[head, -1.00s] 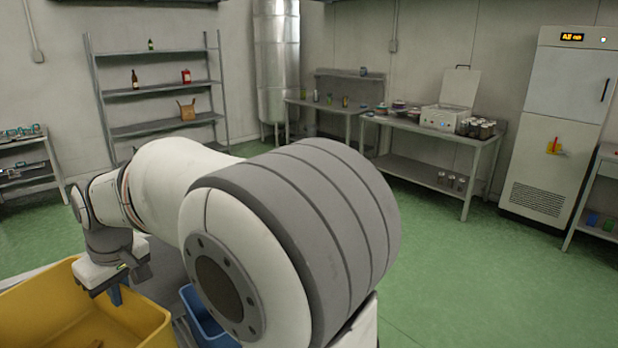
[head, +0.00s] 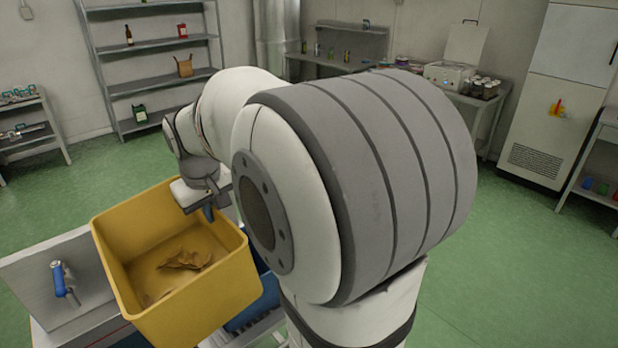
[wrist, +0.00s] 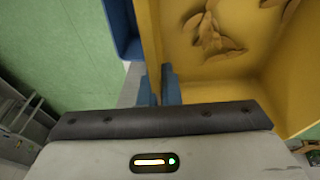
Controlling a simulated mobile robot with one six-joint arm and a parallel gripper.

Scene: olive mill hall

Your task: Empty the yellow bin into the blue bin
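The yellow bin (head: 155,298) stands at lower left in the head view, its open top facing up. Several brown dry leaves (head: 187,260) lie on its floor; they also show in the wrist view (wrist: 210,35). My gripper (head: 209,212) is at the bin's rim on the far right side. In the wrist view its two blue fingers (wrist: 159,92) stand close together on either side of the yellow wall (wrist: 152,35), shut on it. The blue bin (head: 243,316) is right beside the yellow one, mostly hidden by it and my arm. Its edge shows in the wrist view (wrist: 121,30).
A grey panel with a blue-handled fitting (head: 64,283) is left of the yellow bin. A shelf rack (head: 160,85) and worktable (head: 465,100) stand along the back, a white cabinet (head: 550,90) at right. Green floor is clear at right.

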